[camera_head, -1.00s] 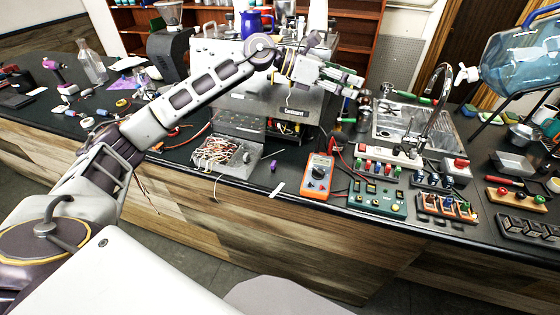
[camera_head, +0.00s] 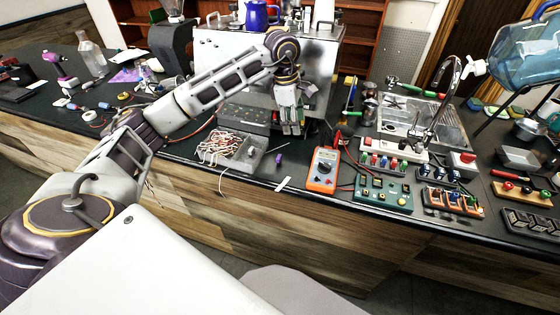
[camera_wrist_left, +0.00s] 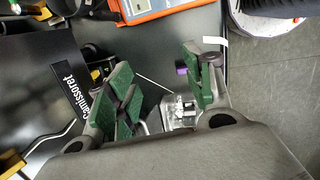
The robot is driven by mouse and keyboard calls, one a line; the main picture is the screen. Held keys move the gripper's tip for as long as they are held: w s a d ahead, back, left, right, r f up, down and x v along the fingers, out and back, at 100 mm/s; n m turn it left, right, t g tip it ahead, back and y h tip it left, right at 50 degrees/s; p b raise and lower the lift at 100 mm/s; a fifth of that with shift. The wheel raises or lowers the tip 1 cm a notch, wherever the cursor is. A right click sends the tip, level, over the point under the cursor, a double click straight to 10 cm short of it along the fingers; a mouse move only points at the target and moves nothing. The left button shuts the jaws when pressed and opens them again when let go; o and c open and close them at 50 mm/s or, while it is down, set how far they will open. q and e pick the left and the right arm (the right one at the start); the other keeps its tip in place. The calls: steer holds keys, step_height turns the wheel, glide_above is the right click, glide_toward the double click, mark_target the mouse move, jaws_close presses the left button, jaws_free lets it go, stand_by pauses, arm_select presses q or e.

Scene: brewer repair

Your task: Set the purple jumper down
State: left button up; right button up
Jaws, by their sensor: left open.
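The purple jumper (camera_head: 279,158) is a small purple piece on the dark counter, between the grey tray of wires and the orange multimeter. My left gripper (camera_head: 291,127) hangs fingers down in front of the metal brewer (camera_head: 300,60), above and behind the jumper. In the left wrist view its green-padded fingers (camera_wrist_left: 158,67) are spread apart, and a small purple patch, likely the jumper (camera_wrist_left: 182,71), shows beside the right finger, partly hidden by it. I see nothing held between the fingers. My right gripper is in neither view.
The orange multimeter (camera_head: 323,171) and a green board (camera_head: 381,192) stand right of the jumper. The tray of tangled wires (camera_head: 250,157) is on its left. A white strip (camera_head: 283,184) lies near the counter's front edge. The sink (camera_head: 420,122) is farther right.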

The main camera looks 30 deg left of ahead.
arm_select(q)
steer(key=s+a, duration=0.1)
steer(key=s+a+g+y, duration=0.1)
steer(key=s, duration=0.1)
steer(key=shift+a+f+m+g, duration=0.2)
steer(key=shift+a+m+g, duration=0.1)
steer(key=shift+m, duration=0.1)
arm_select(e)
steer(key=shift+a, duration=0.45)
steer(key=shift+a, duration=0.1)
